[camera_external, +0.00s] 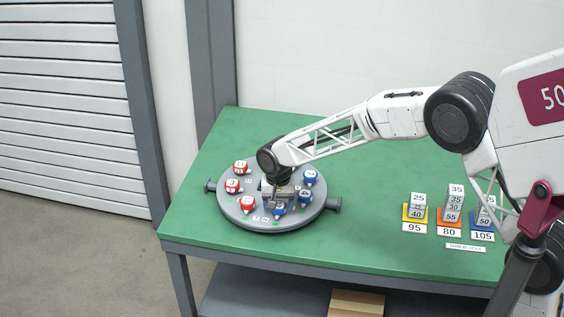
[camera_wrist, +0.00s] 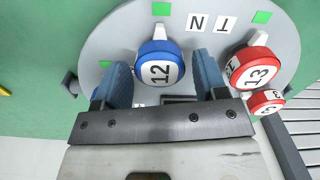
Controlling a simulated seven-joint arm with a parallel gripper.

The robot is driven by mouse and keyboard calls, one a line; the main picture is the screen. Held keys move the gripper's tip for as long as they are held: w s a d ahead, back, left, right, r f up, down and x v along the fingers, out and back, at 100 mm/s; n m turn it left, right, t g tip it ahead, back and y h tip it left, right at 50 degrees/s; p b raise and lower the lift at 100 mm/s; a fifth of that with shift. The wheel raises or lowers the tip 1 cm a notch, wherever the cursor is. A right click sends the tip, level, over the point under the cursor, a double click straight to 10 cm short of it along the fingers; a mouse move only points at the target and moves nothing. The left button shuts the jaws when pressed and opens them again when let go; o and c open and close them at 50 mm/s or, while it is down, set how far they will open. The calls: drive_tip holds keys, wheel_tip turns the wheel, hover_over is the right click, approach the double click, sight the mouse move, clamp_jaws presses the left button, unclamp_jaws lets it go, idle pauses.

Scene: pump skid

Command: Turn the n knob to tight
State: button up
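A round grey disc (camera_external: 236,213) with several red and blue numbered knobs lies on the green table. In the wrist view, a blue knob marked 12 (camera_wrist: 160,68) shows between the two blue fingers of my gripper (camera_wrist: 162,80), with small gaps on both sides. Its white pointer is toward a green mark (camera_wrist: 161,8). White plates with the letters N (camera_wrist: 198,22) and T (camera_wrist: 224,23) lie between this knob and a red knob marked 13 (camera_wrist: 252,68). Which knob the N belongs to is unclear. In the outside view my gripper (camera_external: 277,198) is over the disc's near part.
Other red knobs (camera_external: 232,186) and blue knobs (camera_external: 310,177) stand close around my gripper on the disc. Stacks of numbered blocks (camera_external: 452,208) stand on coloured pads to the right. The table between (camera_external: 375,205) is clear.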

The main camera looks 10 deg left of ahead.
sight(279, 205)
drive_tip(key=shift+o, duration=0.5)
drive_tip(key=shift+r, duration=3.9)
